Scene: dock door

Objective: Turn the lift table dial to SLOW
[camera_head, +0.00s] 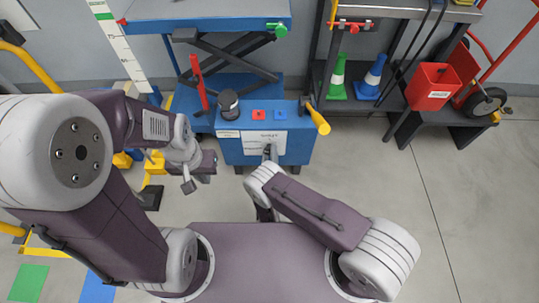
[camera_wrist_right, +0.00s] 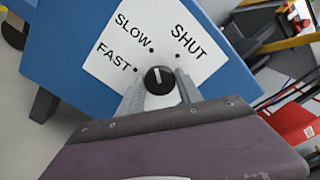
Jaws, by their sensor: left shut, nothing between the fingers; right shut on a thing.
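The lift table dial (camera_wrist_right: 159,80) is a round black knob with a white pointer line, on a white label (camera_wrist_right: 110,45) marked FAST, SLOW and SHUT. The pointer line points up and slightly left, towards the dot by SLOW. My right gripper (camera_wrist_right: 159,92) is shut on the dial, one finger on each side. In the head view my right gripper (camera_head: 269,153) reaches the front of the blue control box (camera_head: 233,152), and the dial is hidden there. My left gripper (camera_head: 199,174) is shut and empty, left of the box and apart from it.
The blue lift table (camera_head: 215,12) stands behind. Open floor (camera_head: 380,180) lies to the right.

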